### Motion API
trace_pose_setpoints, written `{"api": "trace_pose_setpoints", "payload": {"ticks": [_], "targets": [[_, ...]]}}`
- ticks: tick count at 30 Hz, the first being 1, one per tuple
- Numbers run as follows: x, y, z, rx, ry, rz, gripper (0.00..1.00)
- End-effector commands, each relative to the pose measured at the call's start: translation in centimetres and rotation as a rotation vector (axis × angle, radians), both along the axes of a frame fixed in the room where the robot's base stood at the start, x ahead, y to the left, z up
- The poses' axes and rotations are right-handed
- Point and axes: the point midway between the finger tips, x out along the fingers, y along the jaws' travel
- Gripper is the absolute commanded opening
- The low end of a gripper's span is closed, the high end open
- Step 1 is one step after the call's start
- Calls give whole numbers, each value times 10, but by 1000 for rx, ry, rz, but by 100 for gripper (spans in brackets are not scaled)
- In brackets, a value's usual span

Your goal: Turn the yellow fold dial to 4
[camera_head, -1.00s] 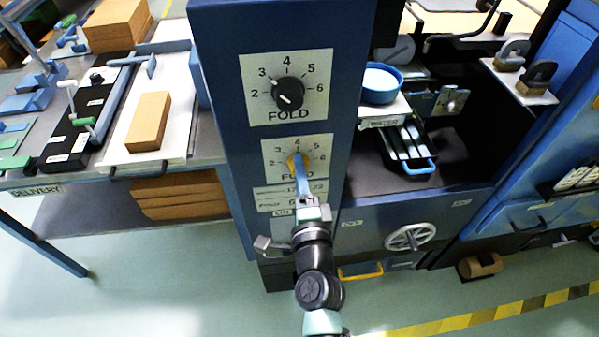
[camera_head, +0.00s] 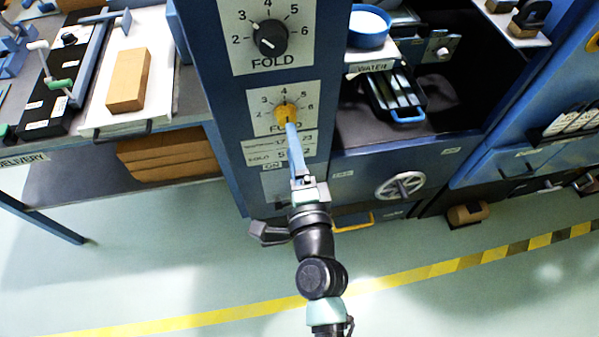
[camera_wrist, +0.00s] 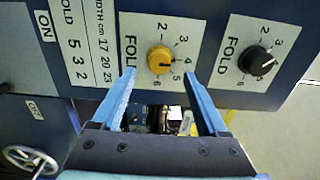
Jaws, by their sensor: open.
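The yellow fold dial (camera_head: 286,111) sits on a white FOLD label numbered 2 to 6 on the blue column. In the wrist view the yellow dial (camera_wrist: 159,60) shows a thin dark line that points roughly toward the 4; its exact angle is hard to read. My gripper (camera_head: 291,127) is just in front of and below the dial in the head view. In the wrist view my gripper (camera_wrist: 159,73) is open and empty, with one blue finger on each side of the dial's label area. The fingers look apart from the dial.
A black fold dial (camera_head: 270,38) sits above the yellow one; it also shows in the wrist view (camera_wrist: 257,61). A blue water bowl (camera_head: 369,27) and a handwheel (camera_head: 399,186) are to the right. A bench with a brown block (camera_head: 127,80) is at left. The floor in front is clear.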

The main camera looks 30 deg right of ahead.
Motion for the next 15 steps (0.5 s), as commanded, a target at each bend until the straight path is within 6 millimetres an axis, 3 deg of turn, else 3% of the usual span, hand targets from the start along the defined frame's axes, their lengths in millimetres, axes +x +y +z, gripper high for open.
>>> {"api": "trace_pose_setpoints", "payload": {"ticks": [6,15], "targets": [[-39,12,-3,-1,1,2,77],[-64,19,0,0,-1,0,77]]}}
